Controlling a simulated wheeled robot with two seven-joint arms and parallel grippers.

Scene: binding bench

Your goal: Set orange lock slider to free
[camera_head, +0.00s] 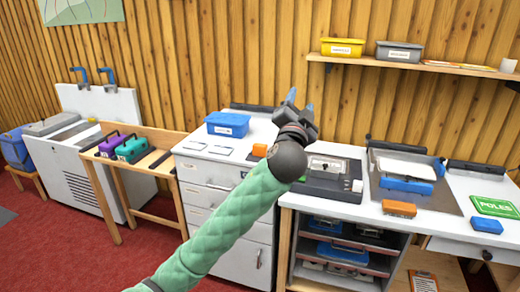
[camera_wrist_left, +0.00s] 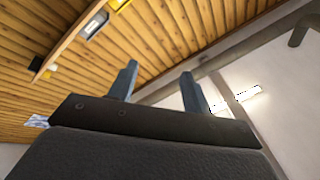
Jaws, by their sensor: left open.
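My left gripper (camera_head: 299,102) is raised in front of the wood wall, above the back of the bench. It is open and empty, and its two blue-grey fingers (camera_wrist_left: 158,76) stand apart in the left wrist view, pointing up toward wall and ceiling. A larger orange block (camera_head: 399,208) lies at the front of the right-hand bench. I cannot tell whether either is the lock slider. My arm hides part of the bench middle.
A dark device (camera_head: 325,190) with a grey top stands right of my wrist. A tray (camera_head: 440,198) holds white and blue items. A green sign (camera_head: 494,206) and a blue block (camera_head: 487,226) lie far right. A blue box (camera_head: 228,124) stands left. A shelf (camera_head: 415,64) overhangs the bench.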

